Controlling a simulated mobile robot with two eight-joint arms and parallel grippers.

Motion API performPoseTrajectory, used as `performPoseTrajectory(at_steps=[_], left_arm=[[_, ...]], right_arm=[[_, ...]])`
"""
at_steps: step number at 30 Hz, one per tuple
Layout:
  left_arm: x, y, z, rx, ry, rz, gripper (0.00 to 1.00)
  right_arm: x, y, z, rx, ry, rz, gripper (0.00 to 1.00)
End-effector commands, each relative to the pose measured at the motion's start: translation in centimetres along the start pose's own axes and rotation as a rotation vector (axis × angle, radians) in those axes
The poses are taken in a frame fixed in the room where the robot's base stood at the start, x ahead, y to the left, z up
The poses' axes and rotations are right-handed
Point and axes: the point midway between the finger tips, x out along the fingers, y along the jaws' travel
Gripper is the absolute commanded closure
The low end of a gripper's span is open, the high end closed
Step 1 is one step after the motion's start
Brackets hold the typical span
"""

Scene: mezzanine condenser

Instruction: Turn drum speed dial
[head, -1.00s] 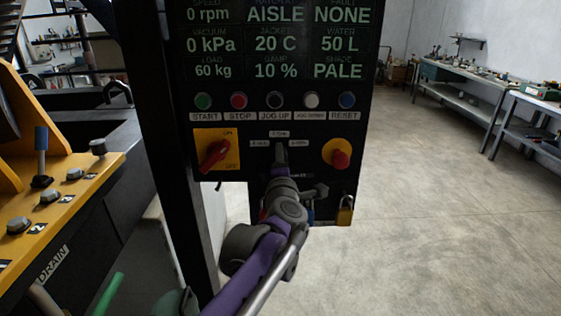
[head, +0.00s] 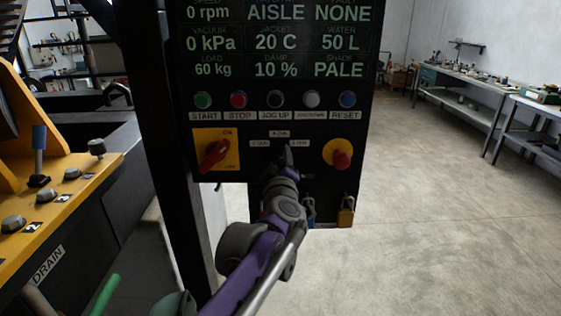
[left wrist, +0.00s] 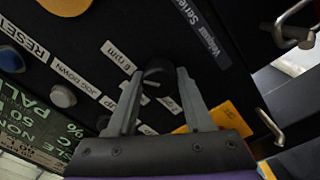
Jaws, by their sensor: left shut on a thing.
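The drum speed dial (left wrist: 158,72) is a small black knob on the dark control panel (head: 215,115), with small white rpm labels around it. In the left wrist view, the two grey fingers of my left gripper (left wrist: 156,82) are on either side of the knob and shut on it. In the head view, my left gripper (head: 283,163) reaches up to the panel between the red rotary switch and the red knob on its yellow disc, and it hides most of the dial. My right gripper is not in view.
A row of buttons (head: 239,100) runs above the dial. The red rotary switch (head: 215,154) is left of it and the red knob (head: 341,159) right. A padlock (head: 346,212) hangs below. A yellow lever console (head: 60,205) is at left; open floor (head: 440,220) lies right.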

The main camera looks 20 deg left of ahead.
Motion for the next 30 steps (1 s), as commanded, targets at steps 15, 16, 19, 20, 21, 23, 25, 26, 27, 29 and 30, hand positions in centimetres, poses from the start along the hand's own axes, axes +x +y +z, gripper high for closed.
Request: performPoseTrajectory(at_steps=[15,16,19,20,21,23,25,26,27,29,30], left_arm=[[-0.01,-0.02,0.01,0.048,-0.001,0.0,1.0],[-0.01,-0.02,0.01,0.048,-0.001,0.0,1.0],[-0.01,-0.02,0.01,0.048,-0.001,0.0,1.0],[-0.01,-0.02,0.01,0.048,-0.001,0.0,0.43],[-0.01,-0.02,0.01,0.047,-0.001,0.0,0.36],[-0.01,-0.01,0.01,0.047,-0.001,0.0,0.25],[-0.01,-0.01,0.01,0.047,-0.001,0.0,0.19],[-0.01,-0.01,0.01,0.047,-0.001,0.0,0.19],[-0.01,-0.01,0.01,0.047,-0.001,0.0,0.19],[-0.01,-0.01,0.01,0.046,-0.001,0.0,0.19],[-0.01,-0.01,0.01,0.046,-0.001,0.0,0.19]], right_arm=[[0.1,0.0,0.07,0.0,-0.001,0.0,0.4],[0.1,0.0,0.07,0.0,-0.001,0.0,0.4],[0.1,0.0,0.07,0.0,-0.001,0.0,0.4],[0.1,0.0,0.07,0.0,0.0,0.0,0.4],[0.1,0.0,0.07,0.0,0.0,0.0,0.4],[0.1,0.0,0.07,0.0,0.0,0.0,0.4],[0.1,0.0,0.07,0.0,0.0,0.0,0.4],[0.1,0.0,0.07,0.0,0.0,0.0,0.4],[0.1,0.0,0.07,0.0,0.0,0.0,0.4],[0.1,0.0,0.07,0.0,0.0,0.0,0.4],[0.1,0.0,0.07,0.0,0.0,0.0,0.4]])
